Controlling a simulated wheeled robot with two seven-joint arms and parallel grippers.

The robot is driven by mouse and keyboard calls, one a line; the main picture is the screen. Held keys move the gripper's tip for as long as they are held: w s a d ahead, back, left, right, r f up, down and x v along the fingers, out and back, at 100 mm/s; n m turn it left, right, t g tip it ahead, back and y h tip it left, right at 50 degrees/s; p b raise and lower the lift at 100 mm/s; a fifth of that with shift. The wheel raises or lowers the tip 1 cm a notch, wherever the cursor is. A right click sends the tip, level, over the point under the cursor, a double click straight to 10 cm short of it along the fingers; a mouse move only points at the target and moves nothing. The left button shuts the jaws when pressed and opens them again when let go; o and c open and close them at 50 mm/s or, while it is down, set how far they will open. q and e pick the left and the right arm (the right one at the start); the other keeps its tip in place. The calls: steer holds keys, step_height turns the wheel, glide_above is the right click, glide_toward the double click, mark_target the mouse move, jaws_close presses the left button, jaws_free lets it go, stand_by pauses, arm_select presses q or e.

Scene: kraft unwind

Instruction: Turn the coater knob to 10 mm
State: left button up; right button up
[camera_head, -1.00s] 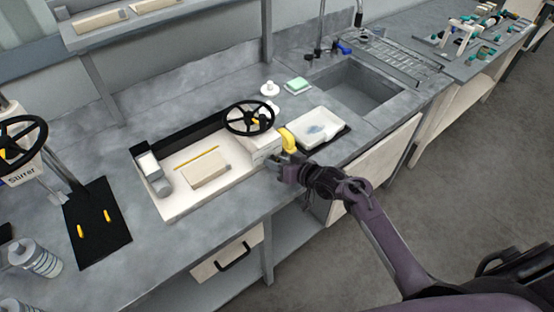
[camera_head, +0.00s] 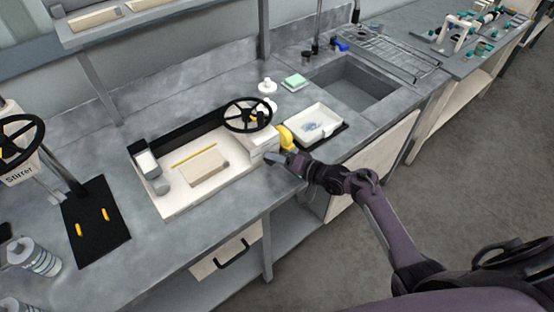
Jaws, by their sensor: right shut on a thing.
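The coater (camera_head: 172,203) is a white, tray-like machine on the grey bench, with a black handwheel (camera_head: 247,115) above its right end. A yellow coater knob (camera_head: 286,138) sticks out at the right end of the coater. My right gripper (camera_head: 282,157) is at the knob's lower front side, shut on it; the arm hides part of the contact. Any scale or millimetre marks are too small to read. My left gripper is not in view.
A white tray (camera_head: 336,117) stands on the bench just right of the knob, before the sink (camera_head: 352,92). The bench's front edge runs below the right gripper.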

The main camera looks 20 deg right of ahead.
stand_by(0.4)
steer(key=o, duration=1)
steer(key=shift+s+d, duration=0.3)
steer(key=b+v, duration=0.1)
steer(key=v, duration=0.6)
